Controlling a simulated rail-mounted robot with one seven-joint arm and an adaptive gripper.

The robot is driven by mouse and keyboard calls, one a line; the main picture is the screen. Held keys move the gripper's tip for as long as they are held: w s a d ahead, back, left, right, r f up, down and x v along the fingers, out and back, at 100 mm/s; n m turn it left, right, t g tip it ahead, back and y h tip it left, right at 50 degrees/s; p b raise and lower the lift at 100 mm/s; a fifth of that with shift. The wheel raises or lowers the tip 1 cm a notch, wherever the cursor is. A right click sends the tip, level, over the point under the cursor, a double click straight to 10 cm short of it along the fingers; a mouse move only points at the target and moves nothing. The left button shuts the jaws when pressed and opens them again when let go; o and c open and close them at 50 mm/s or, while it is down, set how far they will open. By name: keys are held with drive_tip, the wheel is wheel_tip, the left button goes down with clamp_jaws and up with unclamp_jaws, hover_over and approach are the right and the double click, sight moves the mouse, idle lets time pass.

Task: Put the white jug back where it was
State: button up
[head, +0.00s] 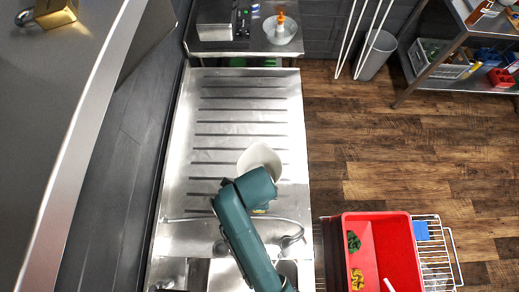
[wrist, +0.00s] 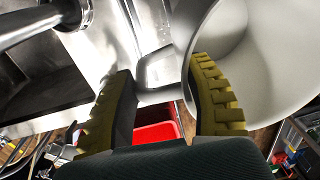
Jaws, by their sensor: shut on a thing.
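The white jug (head: 259,157) is over the ribbed steel drainboard in the head view, just beyond the end of my arm. In the wrist view the jug (wrist: 262,55) fills the upper right, its open mouth partly in sight. My wrist hides the gripper and part of the jug in the head view. I cannot tell whether the jug touches the drainboard.
The steel drainboard (head: 240,105) is clear beyond the jug. A tap and sink (head: 170,270) are at the near end. A red crate (head: 391,240) stands on a wire rack at the right. A steel table (head: 245,45) with a bowl (head: 280,30) stands at the far end.

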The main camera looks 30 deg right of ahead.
wheel_tip(320, 180, down, 10)
drive_tip(key=shift+p, duration=0.3)
drive_tip(key=o, duration=1.2)
drive_tip(key=shift+c, duration=0.2)
drive_tip(key=shift+r, duration=0.1)
wheel_tip(320, 180, up, 12)
drive_tip(key=w+r+n+t, duration=0.5)
drive_tip(key=w+r+n, duration=0.15)
drive_tip(key=r, duration=0.45)
drive_tip(key=w+r+n+t, duration=0.55)
drive_tip(key=w+r, duration=0.25)
drive_tip(key=r, duration=0.3)
drive_tip(key=s+r+n+t, duration=0.1)
drive_tip(key=r+n+t, duration=0.2)
drive_tip(key=r, duration=0.6)
drive_tip(key=s+r+n+t, duration=0.2)
drive_tip(key=r+n+t, duration=0.2)
drive_tip(key=r, duration=0.5)
drive_tip(key=s+a+r+n+t, duration=0.1)
drive_tip(key=r+n+t, duration=0.3)
drive_tip(key=r, duration=0.5)
drive_tip(key=shift+s+r, duration=0.4)
drive_tip(key=shift+s, duration=0.35)
